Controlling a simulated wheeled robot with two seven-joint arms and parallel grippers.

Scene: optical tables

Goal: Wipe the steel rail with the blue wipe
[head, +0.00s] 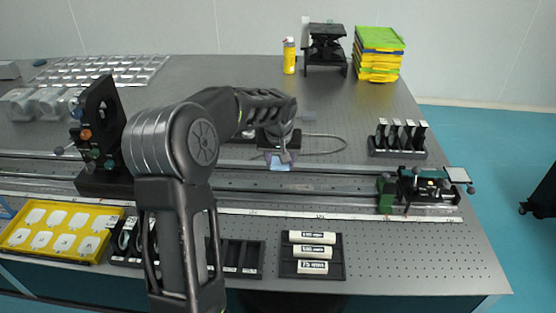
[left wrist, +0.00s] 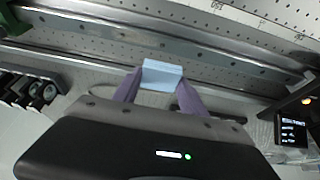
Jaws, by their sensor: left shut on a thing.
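The blue wipe (head: 280,164) is a small pale blue folded cloth. My left gripper (head: 279,155) is shut on it, with the wipe sticking out past the fingertips at the back edge of the long steel rail (head: 335,191). In the left wrist view, the wipe (left wrist: 162,75) sits between the two purple fingers (left wrist: 160,90) and overlaps the rail's edge. I cannot tell whether it presses on the metal. My left arm hides part of the rail. My right gripper is not in view.
A black optic mount (head: 98,125) stands on the rail at left, and a green-and-black carriage (head: 420,188) at its right end. A holder with dark plates (head: 399,140) stands behind. A yellow tray (head: 58,231) and a black tray of white cylinders (head: 312,254) lie in front.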

